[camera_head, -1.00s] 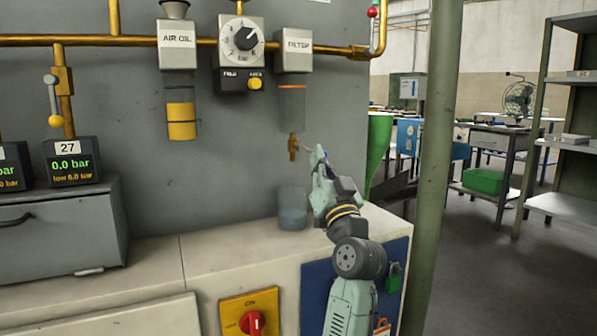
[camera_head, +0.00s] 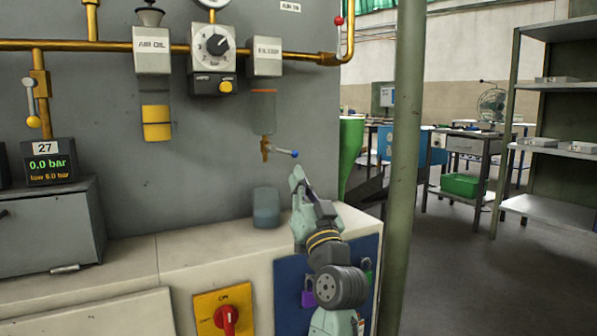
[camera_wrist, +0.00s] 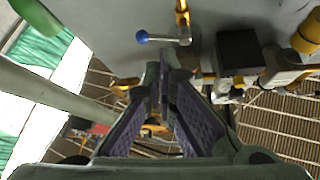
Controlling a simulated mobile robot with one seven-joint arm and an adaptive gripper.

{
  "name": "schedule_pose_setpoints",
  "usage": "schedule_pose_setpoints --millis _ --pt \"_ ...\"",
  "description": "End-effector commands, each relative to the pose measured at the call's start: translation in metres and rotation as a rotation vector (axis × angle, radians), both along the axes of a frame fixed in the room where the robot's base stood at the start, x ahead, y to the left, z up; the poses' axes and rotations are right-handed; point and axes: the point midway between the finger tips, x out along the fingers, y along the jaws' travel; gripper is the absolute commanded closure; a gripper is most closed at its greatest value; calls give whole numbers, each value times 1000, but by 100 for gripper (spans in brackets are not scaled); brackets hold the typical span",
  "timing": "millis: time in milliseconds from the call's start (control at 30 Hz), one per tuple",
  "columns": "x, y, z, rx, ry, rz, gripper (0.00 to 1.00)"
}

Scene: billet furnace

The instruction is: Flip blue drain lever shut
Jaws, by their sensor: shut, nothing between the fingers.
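The blue-knobbed drain lever (camera_head: 286,152) sticks out to the right, nearly level, from the brass drain valve (camera_head: 265,146) under the filter bowl (camera_head: 263,108). The filter head (camera_head: 264,57) is above on the brass pipe. My gripper (camera_head: 297,172) is shut and empty, just below the lever and apart from it. In the wrist view the blue knob (camera_wrist: 142,36) shows beyond and slightly left of my fingertips (camera_wrist: 164,60).
A green post (camera_head: 403,170) rises at the right. The air oil unit (camera_head: 153,90) hangs to the left.

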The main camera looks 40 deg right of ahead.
Motion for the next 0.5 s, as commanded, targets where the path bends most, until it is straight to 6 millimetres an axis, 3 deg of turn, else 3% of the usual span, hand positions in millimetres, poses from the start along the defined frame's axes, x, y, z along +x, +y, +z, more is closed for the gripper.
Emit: schedule_pose_setpoints --millis 200,500 --pt "-34 16 -26 0 3 1 100" --pt "-52 25 -38 0 2 3 100"
